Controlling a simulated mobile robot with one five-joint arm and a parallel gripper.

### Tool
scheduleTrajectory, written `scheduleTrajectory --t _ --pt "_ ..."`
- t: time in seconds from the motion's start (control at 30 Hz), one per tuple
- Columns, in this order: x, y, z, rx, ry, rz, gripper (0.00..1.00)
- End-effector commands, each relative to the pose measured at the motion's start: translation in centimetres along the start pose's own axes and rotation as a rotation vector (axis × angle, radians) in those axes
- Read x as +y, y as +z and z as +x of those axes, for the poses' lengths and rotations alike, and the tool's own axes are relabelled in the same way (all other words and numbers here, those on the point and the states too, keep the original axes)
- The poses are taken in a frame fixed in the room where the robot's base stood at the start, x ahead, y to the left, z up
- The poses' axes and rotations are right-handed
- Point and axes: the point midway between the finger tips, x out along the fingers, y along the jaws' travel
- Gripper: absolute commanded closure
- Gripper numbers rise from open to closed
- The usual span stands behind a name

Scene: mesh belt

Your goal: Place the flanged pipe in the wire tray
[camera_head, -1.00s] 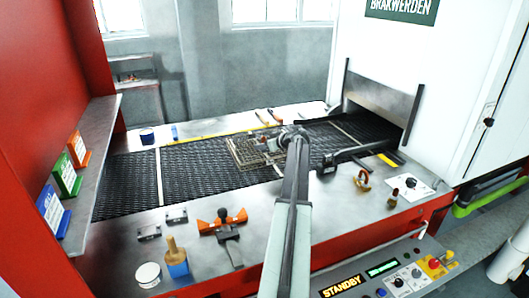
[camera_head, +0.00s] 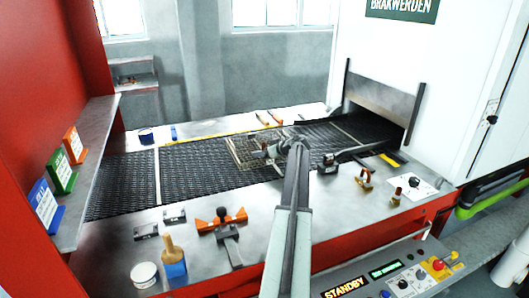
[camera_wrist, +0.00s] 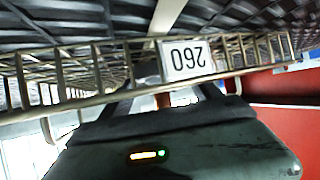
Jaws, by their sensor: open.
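The wire tray (camera_head: 233,153) lies on the black mesh belt, left of my arm. I cannot make out the flanged pipe for certain; small grey and reddish shapes at my gripper are too small to tell apart.
The mesh belt (camera_head: 120,182) is bare to the left. On the front ledge are an orange clamp (camera_head: 222,221), a brush (camera_head: 173,260), a white tin (camera_head: 145,274) and a copper-coloured part (camera_head: 364,179). A grey machine opening (camera_head: 378,102) stands at the right.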

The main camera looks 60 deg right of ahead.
Motion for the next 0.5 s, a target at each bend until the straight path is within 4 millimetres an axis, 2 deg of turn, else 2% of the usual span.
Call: scheduleTrajectory --t 0.13,0.3,0.5 --pt "-0.1 -0.5 -2.7 0.0 0.002 0.0 0.28" --pt "-0.1 -0.6 -7.3 0.001 0.003 0.002 0.28" --pt "-0.1 -0.4 -11.0 0.0 0.002 0.001 0.28"
